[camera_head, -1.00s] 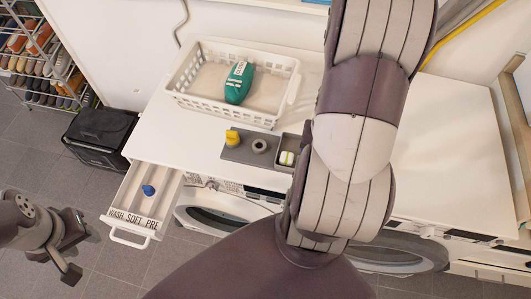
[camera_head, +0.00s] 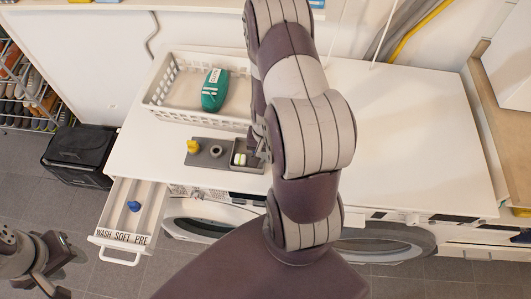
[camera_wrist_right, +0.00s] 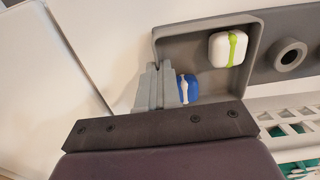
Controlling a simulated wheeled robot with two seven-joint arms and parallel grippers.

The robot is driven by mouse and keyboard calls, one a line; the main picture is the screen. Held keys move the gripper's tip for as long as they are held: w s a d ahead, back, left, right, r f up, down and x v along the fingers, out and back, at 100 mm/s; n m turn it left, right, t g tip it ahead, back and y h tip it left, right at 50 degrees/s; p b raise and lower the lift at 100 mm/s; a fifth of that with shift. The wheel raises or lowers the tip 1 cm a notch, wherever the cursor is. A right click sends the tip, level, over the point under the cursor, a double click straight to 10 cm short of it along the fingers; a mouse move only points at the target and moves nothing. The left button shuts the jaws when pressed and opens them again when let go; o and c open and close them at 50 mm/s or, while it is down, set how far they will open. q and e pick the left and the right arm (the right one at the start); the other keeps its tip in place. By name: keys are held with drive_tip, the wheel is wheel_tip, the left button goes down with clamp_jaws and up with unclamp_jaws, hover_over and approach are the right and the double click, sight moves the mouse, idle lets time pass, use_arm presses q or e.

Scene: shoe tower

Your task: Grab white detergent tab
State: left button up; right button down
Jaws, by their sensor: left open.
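The white detergent tab (camera_head: 239,159) with a green band lies in the square end compartment of the grey tray (camera_head: 213,160). It also shows in the right wrist view (camera_wrist_right: 219,50). A blue tab with a white band (camera_wrist_right: 190,91) lies in the same compartment, partly hidden by my right gripper (camera_wrist_right: 157,80). The right fingers look shut together, with nothing visible between them, by the compartment's edge beside the blue tab and apart from the white one. In the head view my right arm mostly hides that gripper. My left gripper (camera_head: 58,264) is open and empty at the lower left.
A white basket (camera_head: 158,100) with a green bottle (camera_head: 214,90) stands behind the tray. The tray also holds a yellow item (camera_head: 193,146) and a grey ring (camera_head: 216,151). An open drawer (camera_head: 122,238) with a blue item juts out at left. The right countertop is clear.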

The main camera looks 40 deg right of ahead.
drive_tip(key=shift+f, duration=0.2)
drive_tip(key=c, duration=1.4)
unclamp_jaws()
drive_tip(key=shift+o, duration=0.2)
drive_tip(key=shift+r, duration=0.1)
